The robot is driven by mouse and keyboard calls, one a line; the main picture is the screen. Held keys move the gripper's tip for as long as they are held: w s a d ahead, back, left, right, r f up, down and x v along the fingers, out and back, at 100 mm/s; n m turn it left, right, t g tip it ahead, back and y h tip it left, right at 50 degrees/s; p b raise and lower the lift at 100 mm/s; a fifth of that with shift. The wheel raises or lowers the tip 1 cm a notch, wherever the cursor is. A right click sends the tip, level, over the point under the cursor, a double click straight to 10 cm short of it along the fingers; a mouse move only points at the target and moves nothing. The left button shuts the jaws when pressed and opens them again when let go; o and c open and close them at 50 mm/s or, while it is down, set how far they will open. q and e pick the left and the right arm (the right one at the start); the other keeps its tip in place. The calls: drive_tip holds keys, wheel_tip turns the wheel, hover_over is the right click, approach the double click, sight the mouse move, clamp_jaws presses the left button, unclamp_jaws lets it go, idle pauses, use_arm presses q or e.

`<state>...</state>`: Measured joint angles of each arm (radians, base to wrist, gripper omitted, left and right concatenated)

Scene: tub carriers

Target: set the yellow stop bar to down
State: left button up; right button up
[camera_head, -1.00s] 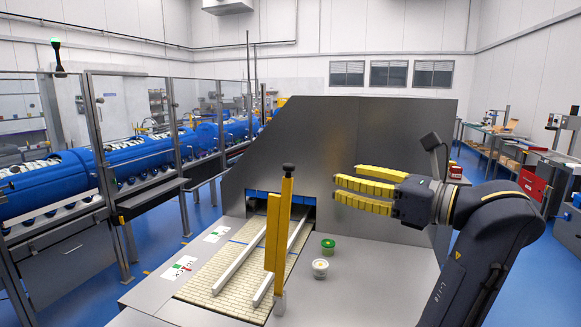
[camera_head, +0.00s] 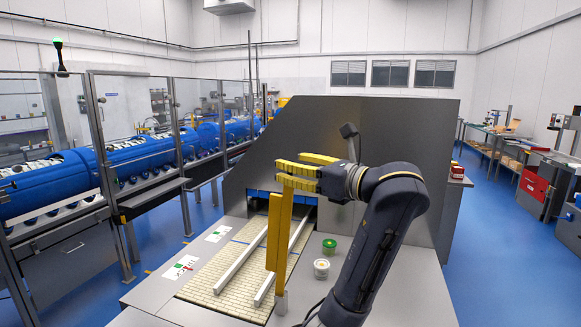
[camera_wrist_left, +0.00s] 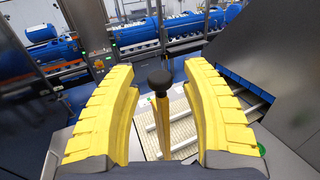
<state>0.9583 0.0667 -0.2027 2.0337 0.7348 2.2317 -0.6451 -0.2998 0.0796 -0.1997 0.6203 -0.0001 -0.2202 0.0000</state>
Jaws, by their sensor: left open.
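The yellow stop bar (camera_head: 279,235) stands upright beside the paved conveyor lane. Its black knob (camera_wrist_left: 159,79) shows between my fingers in the left wrist view, with the yellow shaft (camera_wrist_left: 182,125) below it. In the head view my yellow fingers hide the knob. My left gripper (camera_head: 290,171) is open at the bar's top, its fingers pointing left. In the left wrist view the open gripper (camera_wrist_left: 159,72) has one finger on each side of the knob, with a gap on both sides. My right gripper is not in view.
White rails (camera_head: 241,255) run along the tiled lane below the bar. A large grey panel (camera_head: 400,130) rises behind the arm.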

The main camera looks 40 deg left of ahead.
use_arm(q)
drive_tip(key=shift+a, duration=0.6)
clamp_jaws()
idle(0.3)
